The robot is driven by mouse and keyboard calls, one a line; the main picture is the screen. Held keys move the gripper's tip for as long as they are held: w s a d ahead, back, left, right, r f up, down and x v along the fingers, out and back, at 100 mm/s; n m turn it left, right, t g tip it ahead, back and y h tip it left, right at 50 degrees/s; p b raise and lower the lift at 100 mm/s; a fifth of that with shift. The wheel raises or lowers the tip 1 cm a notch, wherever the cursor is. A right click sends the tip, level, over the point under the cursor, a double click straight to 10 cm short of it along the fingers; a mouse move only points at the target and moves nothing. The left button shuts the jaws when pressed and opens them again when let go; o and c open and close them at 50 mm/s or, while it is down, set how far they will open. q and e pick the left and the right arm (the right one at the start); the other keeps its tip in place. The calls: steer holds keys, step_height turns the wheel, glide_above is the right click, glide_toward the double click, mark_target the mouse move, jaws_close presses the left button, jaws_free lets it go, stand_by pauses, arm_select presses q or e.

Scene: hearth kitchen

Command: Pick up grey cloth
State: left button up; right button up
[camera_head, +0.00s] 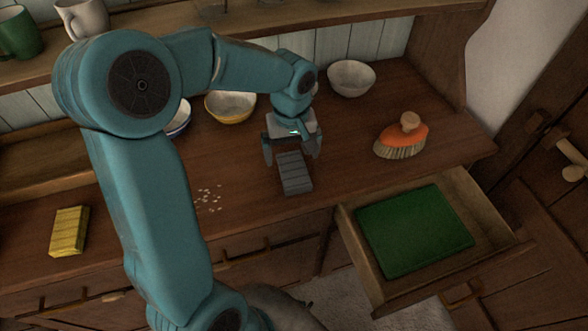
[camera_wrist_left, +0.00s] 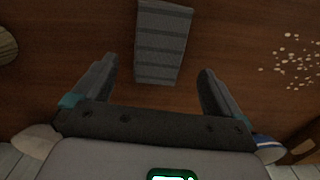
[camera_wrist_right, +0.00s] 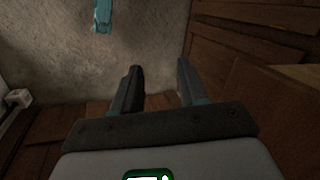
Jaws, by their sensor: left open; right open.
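The grey cloth (camera_head: 294,173), a folded striped block, lies on the wooden counter near its front edge. My left gripper (camera_head: 292,155) is above the counter at the cloth's far end, pointing down. In the left wrist view the cloth (camera_wrist_left: 163,42) lies just beyond and between the open fingertips (camera_wrist_left: 155,70), with nothing held. My right gripper (camera_wrist_right: 156,75) is open and empty in its own wrist view, over the floor and wooden furniture, away from the counter top. It does not show in the head view.
An open drawer (camera_head: 350,239) holds a green folded cloth (camera_head: 413,230). An orange brush (camera_head: 402,138) stands right of the grey cloth. Bowls (camera_head: 351,78) stand at the back. Pale crumbs (camera_head: 208,198) and a yellow sponge (camera_head: 69,231) lie left. Mugs (camera_head: 82,18) stand on the shelf.

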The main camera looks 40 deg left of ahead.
mark_target(293, 166)
arm_select(q)
steer(key=f, duration=0.4)
steer(key=shift+d, duration=0.2)
steer(key=shift+w+a+f, duration=0.1)
steer(key=shift+f, duration=0.2)
steer(key=c, duration=1.1)
steer(key=shift+r, duration=0.15)
step_height(293, 166, up, 20)
steer(key=p, duration=0.1)
steer(key=shift+p, duration=0.3)
steer(key=shift+o, duration=1)
steer(key=shift+c, duration=0.5)
